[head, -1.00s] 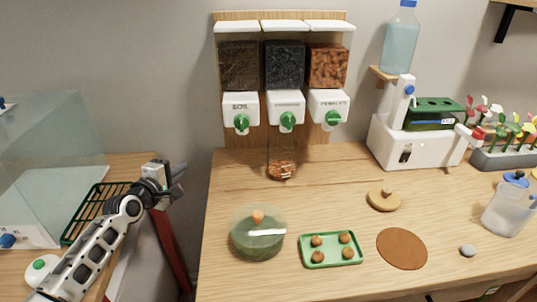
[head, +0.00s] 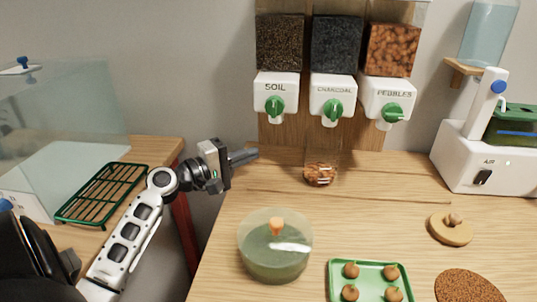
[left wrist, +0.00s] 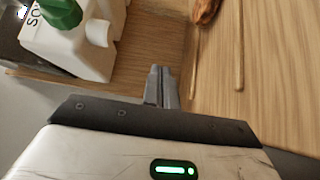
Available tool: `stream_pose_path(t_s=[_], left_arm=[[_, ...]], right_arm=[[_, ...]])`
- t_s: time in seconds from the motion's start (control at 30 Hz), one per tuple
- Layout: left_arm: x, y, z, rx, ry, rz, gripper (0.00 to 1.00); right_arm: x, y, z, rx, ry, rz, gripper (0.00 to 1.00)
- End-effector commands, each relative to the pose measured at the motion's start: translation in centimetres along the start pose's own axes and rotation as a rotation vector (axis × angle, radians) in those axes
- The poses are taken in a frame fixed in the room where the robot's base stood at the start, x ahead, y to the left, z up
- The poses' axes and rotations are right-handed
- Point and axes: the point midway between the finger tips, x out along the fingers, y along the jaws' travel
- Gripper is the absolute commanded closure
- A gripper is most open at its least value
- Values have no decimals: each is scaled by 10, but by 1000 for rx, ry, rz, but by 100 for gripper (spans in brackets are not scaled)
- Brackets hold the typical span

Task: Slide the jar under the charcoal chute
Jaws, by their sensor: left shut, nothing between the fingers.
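The clear glass jar (head: 321,172), with a layer of brown pebbles in its bottom, stands upright on the wooden table. In the head view it appears below the charcoal chute (head: 333,107), slightly left of it; its exact alignment is hard to tell. The soil chute (head: 275,105) is to the left and the pebbles chute (head: 392,111) to the right. My left gripper (head: 252,155) is shut and empty, left of the jar and apart from it. Its closed fingers (left wrist: 162,80) show in the left wrist view, with a brown piece near the top edge. My right gripper is not in view.
A green lidded glass bowl (head: 272,255) and a green tray (head: 370,268) stand nearer the front. A cork lid (head: 451,228) and a white AIR machine (head: 475,165) are at right. A green rack (head: 100,195) lies at left. The table around the jar's front is clear.

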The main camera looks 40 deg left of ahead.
Motion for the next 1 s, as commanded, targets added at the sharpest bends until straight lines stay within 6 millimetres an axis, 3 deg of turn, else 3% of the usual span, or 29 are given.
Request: stream_pose_path(t_s=[0.43,0.53,0.7,1.0], left_arm=[[92,4,0,-2,1,1,100],[93,4,19,-4,0,-2,100],[97,2,34,-2,1,-2,100],[98,0,38,0,3,-2,100]], right_arm=[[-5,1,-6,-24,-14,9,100],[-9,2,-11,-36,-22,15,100],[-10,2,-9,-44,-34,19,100],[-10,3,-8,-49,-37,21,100]])
